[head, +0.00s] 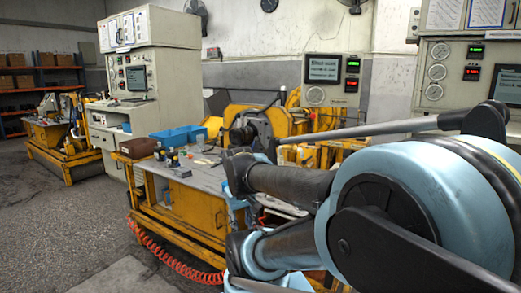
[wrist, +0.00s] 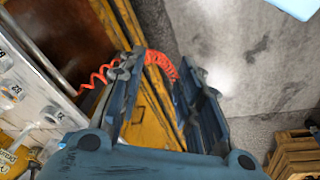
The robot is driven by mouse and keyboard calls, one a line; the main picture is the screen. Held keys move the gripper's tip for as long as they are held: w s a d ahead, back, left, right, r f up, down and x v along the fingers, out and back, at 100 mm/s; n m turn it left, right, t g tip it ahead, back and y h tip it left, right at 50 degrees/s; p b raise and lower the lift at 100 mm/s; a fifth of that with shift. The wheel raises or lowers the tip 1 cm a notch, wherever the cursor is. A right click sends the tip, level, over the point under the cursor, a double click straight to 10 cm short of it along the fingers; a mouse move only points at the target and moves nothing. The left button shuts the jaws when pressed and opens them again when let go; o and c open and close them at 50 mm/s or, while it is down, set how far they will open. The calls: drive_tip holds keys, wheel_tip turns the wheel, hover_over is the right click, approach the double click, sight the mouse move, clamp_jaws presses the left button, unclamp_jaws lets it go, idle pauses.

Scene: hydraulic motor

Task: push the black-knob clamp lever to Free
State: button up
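I cannot pick out the black-knob clamp lever or a Free mark for certain in either view. In the head view, a yellow machine with a dark round face (head: 250,130) stands behind the workbench (head: 205,175), partly covered by my arm. Beyond the fingers are a yellow cabinet side and the floor. A pale panel with small labels and a grey knob (wrist: 54,116) shows at the left of the wrist view, apart from the fingers.
Blue bins (head: 180,136) and a brown box (head: 139,147) stand on the bench with several small parts. An orange coiled hose (head: 175,262) hangs down its front. A wooden crate (wrist: 295,153) is at the wrist view's lower right. Floor at the head view's left is open.

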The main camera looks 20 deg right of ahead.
drive_tip(key=w+d+r+n+t+h, duration=0.1)
drive_tip(key=w+d+r+n+h, duration=0.3)
drive_tip(key=w, duration=0.6)
drive_tip(key=w+d+r+n+t+h, duration=0.1)
drive_tip(key=w+d+r+n, duration=0.3)
drive_tip(key=w, duration=0.7)
drive_tip(key=w+d+r+n+h, duration=0.25)
drive_tip(key=w+d, duration=0.35)
drive_tip(key=w, duration=0.4)
drive_tip(key=w+d+f+n+t+h, duration=0.15)
drive_tip(key=w+n, duration=0.25)
drive_tip(key=w, duration=0.5)
drive_tip(key=w+f+n+t+h, duration=0.2)
drive_tip(key=w+n+h, duration=0.1)
drive_tip(key=w, duration=0.6)
drive_tip(key=w+d+f+n+t+h, duration=0.1)
drive_tip(key=w+n+h, duration=0.25)
drive_tip(key=w, duration=0.55)
drive_tip(key=shift+y, duration=0.45)
drive_tip(key=x, duration=1.6)
drive_tip(key=shift+d, duration=0.35)
clamp_jaws()
